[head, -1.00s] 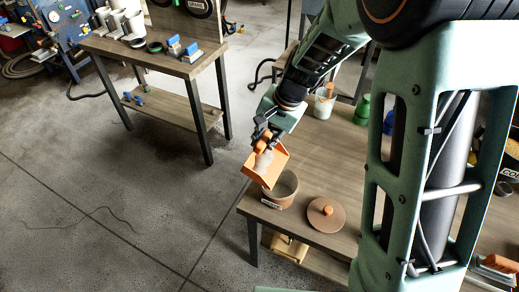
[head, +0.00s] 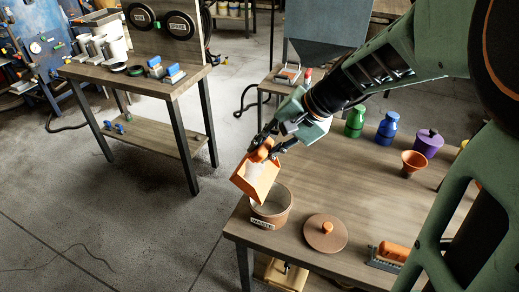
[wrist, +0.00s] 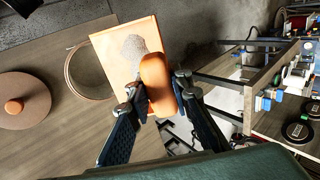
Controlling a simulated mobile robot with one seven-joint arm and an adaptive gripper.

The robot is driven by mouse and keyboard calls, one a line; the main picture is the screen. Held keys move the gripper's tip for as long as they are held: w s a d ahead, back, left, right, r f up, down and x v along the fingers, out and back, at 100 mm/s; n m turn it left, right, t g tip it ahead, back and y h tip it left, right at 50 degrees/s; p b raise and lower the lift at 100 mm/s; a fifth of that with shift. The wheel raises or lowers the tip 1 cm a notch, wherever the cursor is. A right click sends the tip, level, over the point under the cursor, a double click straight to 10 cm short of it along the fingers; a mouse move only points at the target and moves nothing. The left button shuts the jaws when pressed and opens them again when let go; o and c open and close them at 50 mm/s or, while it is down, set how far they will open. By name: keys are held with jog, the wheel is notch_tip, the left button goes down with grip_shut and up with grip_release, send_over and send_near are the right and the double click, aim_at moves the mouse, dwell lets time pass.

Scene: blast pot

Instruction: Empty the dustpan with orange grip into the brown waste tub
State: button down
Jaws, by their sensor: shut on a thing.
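The orange dustpan (head: 256,178) is held up over the back left rim of the brown waste tub (head: 272,213), tilted. Pale grey grit (wrist: 134,48) lies on its pan in the wrist view. My gripper (head: 264,150) is shut on the dustpan's orange grip (wrist: 157,84). The tub is open and labelled; the pan hides part of its mouth in the wrist view, where its rim (wrist: 70,72) shows beside the pan. I cannot see grit inside the tub. The tub's round brown lid (head: 325,234) with an orange knob lies on the table right of the tub.
The tub stands near the wooden table's (head: 350,190) left edge. A brush with orange handle (head: 391,252), an orange funnel (head: 412,163), green (head: 355,121), blue (head: 387,128) and purple (head: 427,143) containers stand to the right. Another bench (head: 150,90) stands at the left.

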jog(key=shift+s+d+f+t+y+b, duration=0.15)
jog(key=shift+d+y+b, duration=0.3)
jog(key=shift+b, duration=0.7)
jog(key=shift+s+d+t+y+b, duration=0.15)
jog(key=shift+d+y+b, duration=0.25)
jog(key=shift+b, duration=0.75)
jog(key=shift+s+d+r+y+b, duration=0.15)
jog(key=shift+d+r+y+b, duration=0.2)
jog(key=shift+b, duration=0.4)
